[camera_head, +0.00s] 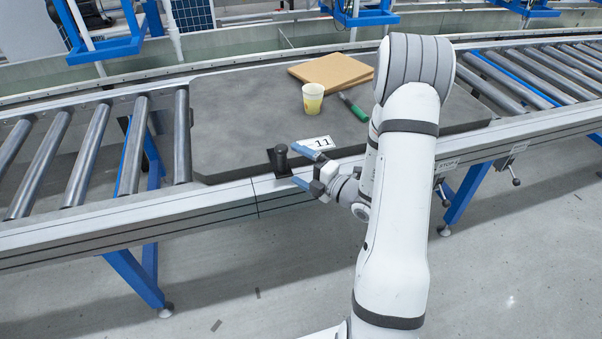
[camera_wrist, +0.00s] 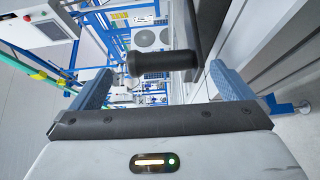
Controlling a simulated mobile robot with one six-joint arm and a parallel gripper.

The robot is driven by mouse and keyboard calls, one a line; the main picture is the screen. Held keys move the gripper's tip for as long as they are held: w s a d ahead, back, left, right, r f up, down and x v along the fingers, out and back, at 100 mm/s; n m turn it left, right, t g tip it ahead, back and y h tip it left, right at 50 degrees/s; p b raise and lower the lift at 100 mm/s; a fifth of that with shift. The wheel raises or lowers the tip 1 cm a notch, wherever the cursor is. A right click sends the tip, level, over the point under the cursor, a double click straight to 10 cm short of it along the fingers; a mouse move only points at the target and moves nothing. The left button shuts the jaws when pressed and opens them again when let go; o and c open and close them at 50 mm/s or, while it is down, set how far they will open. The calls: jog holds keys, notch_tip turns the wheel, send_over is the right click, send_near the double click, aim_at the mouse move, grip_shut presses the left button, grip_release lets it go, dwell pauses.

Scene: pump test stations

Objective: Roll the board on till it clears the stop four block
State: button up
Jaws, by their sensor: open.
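The dark grey board (camera_head: 235,115) lies flat on the roller conveyor. In the wrist view the black handle (camera_wrist: 162,63) shows between and beyond the two finger tips, not gripped. A small label that seems to read STOP 4 (camera_head: 449,164) is on the front rail, right of my arm. The stop block itself cannot be made out; my arm hides part of the board's right side.
A yellow cup (camera_head: 313,98), brown cardboard (camera_head: 331,71) and a green-handled tool (camera_head: 352,106) rest on the board. Bare rollers (camera_head: 88,155) lie left of it, and more rollers (camera_head: 520,80) lie right. Small levers (camera_head: 514,174) hang below the front rail.

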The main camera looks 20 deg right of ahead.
aim_at(283, 158)
jog(key=x, duration=0.6)
jog(key=shift+a+b, duration=0.15)
jog(key=shift+b, duration=0.25)
